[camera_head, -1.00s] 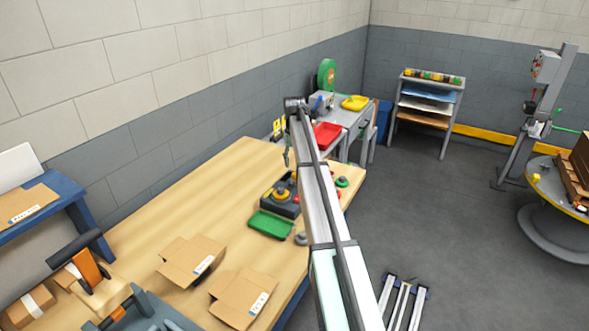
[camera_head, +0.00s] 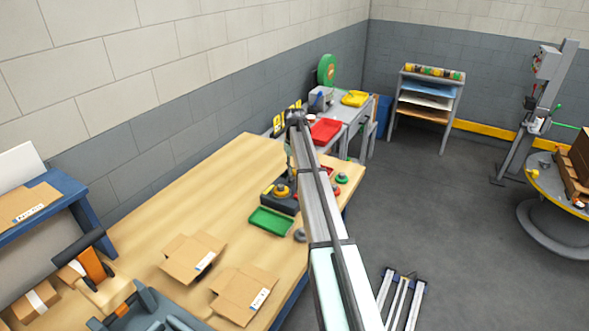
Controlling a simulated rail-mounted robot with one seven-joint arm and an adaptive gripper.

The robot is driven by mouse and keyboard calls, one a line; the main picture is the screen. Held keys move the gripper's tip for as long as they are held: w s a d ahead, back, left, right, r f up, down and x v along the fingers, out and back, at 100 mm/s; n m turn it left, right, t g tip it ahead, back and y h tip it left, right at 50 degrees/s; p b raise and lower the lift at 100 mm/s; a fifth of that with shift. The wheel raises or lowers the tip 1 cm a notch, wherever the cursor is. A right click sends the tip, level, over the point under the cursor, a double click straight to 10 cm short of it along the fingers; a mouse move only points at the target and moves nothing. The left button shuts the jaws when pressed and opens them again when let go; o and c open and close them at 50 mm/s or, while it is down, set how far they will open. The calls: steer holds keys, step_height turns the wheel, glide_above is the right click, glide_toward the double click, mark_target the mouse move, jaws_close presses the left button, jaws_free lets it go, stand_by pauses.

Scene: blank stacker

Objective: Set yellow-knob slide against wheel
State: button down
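A dark device (camera_head: 278,203) with a yellow knob (camera_head: 282,190) on top sits on the wooden bench, left of my arm. A second, smaller yellow patch shows at its left end. My arm crosses in front of its right side. My gripper (camera_head: 291,168) hangs down from the arm's far end, just above and behind the yellow knob. It is small and partly covered by the arm, so its fingers cannot be made out, nor whether it touches anything. I cannot tell which part is the wheel; a large green disc (camera_head: 327,70) stands on the grey table at the back.
A green tray (camera_head: 271,221) lies in front of the device. Red and green round parts (camera_head: 342,178) lie right of my arm. Open cardboard boxes (camera_head: 192,255) lie nearer on the bench. The bench's left part (camera_head: 190,190) is clear. A red tray (camera_head: 325,131) stands farther back.

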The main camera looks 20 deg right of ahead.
mark_target(290, 180)
steer(key=shift+s+a+f+b, duration=0.1)
steer(key=shift+s+a+b, duration=0.05)
steer(key=shift+s+a, duration=0.5)
steer(key=shift+s+a+b, duration=0.15)
steer(key=shift+s+a, duration=0.3)
steer(key=shift+a, duration=0.3)
steer(key=c, duration=0.9)
jaws_free()
steer(key=shift+a, duration=0.1)
steer(key=shift+w+r, duration=0.1)
steer(key=shift+r, duration=0.4)
step_height(290, 180, up, 11)
steer(key=shift+r, duration=0.1)
